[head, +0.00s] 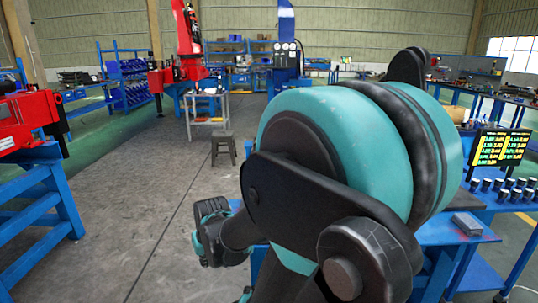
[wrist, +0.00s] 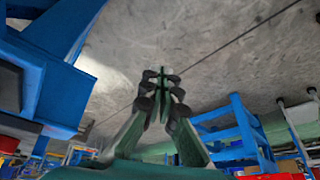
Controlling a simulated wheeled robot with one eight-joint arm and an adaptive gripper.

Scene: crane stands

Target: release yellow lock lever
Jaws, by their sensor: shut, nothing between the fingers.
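I cannot make out a yellow lock lever in either view. My gripper (wrist: 163,85) shows in the middle of the wrist view, its dark fingertips together with nothing between them. Grey concrete floor lies behind the fingertips in that view, and the gripper touches no object that I can see. In the head view my teal and black arm fills the centre and right and hides part of the blue table behind it. The gripper's fingertips cannot be made out there.
A red machine (head: 28,122) sits on a blue stand (head: 42,205) at left. A stool (head: 222,148) stands farther back. The left-centre floor is clear.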

